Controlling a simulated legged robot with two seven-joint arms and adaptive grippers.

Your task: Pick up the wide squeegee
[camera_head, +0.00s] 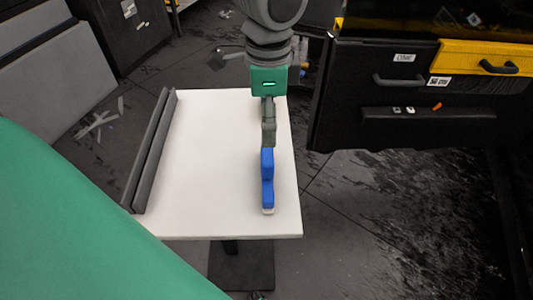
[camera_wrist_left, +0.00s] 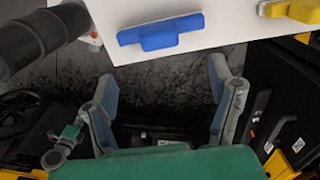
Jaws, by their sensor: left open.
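The wide squeegee (camera_head: 267,180) is blue and lies along the right edge of the white table (camera_head: 215,170). In the left wrist view, the squeegee (camera_wrist_left: 160,32) is a long bar with a raised block in its middle. My left gripper (camera_head: 268,140) comes down from the top, and its fingers look edge-on and cover the squeegee's far part. In the left wrist view, my left gripper (camera_wrist_left: 165,78) is open, with nothing between its fingers. The squeegee lies beyond the fingertips, apart from them. My right gripper is not in view.
Two dark grey bars (camera_head: 150,150) lie along the table's left edge. A yellow item (camera_wrist_left: 290,10) lies on the table in the wrist view. A black cabinet (camera_head: 400,100) with a yellow drawer stands at the right. The table's middle is clear.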

